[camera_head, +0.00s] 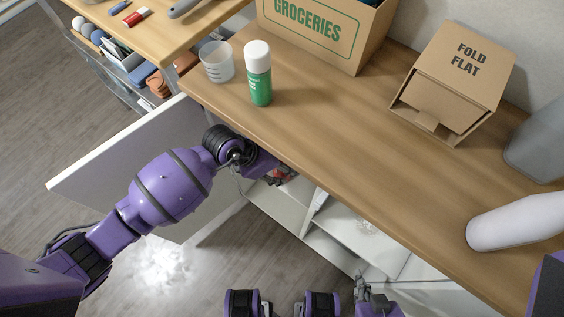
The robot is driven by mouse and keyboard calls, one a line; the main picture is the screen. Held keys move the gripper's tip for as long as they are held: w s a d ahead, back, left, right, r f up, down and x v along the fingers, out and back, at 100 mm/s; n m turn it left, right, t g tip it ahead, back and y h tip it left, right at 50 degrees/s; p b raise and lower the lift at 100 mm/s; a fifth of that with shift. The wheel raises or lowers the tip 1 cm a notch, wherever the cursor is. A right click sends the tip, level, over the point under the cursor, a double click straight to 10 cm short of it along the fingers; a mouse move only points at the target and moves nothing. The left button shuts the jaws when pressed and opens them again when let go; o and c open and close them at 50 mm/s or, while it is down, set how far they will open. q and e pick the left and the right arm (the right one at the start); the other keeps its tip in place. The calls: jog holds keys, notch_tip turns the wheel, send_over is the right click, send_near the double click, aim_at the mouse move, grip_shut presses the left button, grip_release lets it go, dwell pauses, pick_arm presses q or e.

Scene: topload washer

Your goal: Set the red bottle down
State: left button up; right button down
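My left arm reaches in from the left to the opening under the wooden counter. My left gripper (276,172) is at the cabinet opening below the counter edge, partly hidden by the edge and by my own wrist. A small red patch (281,177) shows right at its fingers; it may be the red bottle, but most of it is hidden. I cannot tell whether the fingers are closed on it. My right gripper (366,290) is at the bottom, low in front of the cabinet, away from the red patch. Its finger state is unclear.
On the counter (345,130) stand a green bottle with a white cap (258,75), a clear measuring cup (216,62), a groceries box (320,32) and a fold-flat carton (460,75). A white cabinet door (110,165) stands open at left. Shelves (345,225) show below the counter.

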pick_arm(q)
jog(key=shift+o, duration=1.3)
jog(key=shift+r, duration=0.1)
jog(key=v, duration=0.7)
jog(key=shift+r+p, duration=0.2)
jog(key=shift+p, duration=0.25)
jog(key=shift+s+a, duration=0.1)
